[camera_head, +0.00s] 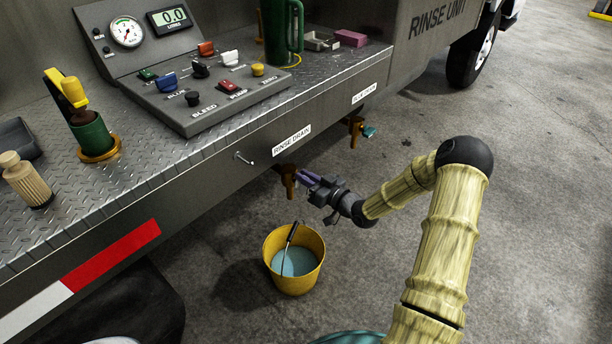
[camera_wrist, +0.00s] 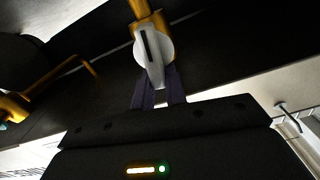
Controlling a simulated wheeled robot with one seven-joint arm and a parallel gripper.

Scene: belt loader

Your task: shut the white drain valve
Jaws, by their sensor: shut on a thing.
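The white drain valve (camera_wrist: 147,48) shows in the wrist view, fixed to a brass pipe (camera_wrist: 140,8). It has a round white body with a dark slot, and its handle reaches down between my fingers. My gripper (camera_wrist: 160,80) has its two purple fingers on either side of this white handle, shut on it. In the head view my gripper (camera_head: 303,178) is at the brass drain pipe (camera_head: 288,182) below the "RINSE DRAIN" label (camera_head: 292,140). The white handle itself is hidden there by the fingers.
A yellow bucket (camera_head: 309,272) with bluish liquid and a stick stands on the floor below the drain. A second brass tap (camera_head: 355,131) with a teal handle (camera_head: 369,131) hangs farther along the deck edge.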

